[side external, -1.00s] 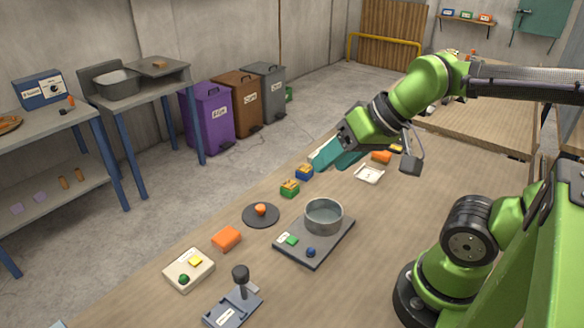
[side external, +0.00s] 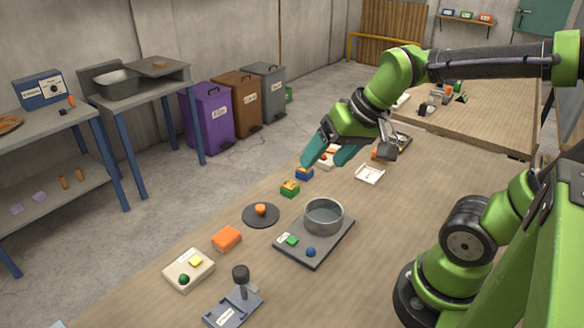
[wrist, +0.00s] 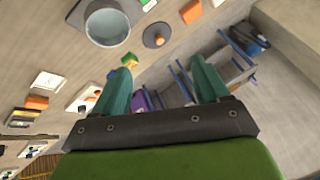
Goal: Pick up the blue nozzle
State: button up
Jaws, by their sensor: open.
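No part is plainly recognisable as a blue nozzle. A small blue block with a yellow top (side external: 304,173) lies on the table, just below my fingertips in the side view. A small round blue knob (side external: 311,252) sits on the grey plate by the metal pot. My gripper (side external: 326,158) has two teal fingers spread apart and empty, above the far left edge of the table. In the wrist view the open fingers (wrist: 161,66) point toward the table edge and floor. The blue block is mostly hidden there near the left finger.
A green block with a yellow top (side external: 289,188) lies near the blue one. The metal pot (side external: 323,216), a dark disc (side external: 250,216) with an orange piece, an orange block (side external: 226,239) and a white tray (side external: 369,174) stand around. Bare table lies right of the pot.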

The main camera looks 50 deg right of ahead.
jog(key=w+d+f+g, duration=0.3)
jog(key=w+d, duration=0.6)
jog(key=w, duration=0.2)
jog(key=n+g+h, duration=0.1)
jog(key=n+g, duration=0.2)
send_over(305, 173)
notch_tip(305, 173, down, 4)
jog(key=f, duration=0.1)
notch_tip(305, 173, up, 2)
jog(key=w+d+n, duration=0.1)
jog(key=d+n, duration=0.1)
jog(key=n, duration=0.1)
notch_tip(305, 173, down, 17)
jog(key=shift+w+a+r, duration=0.15)
jog(key=shift+r, duration=0.05)
jog(key=shift+c, duration=0.3)
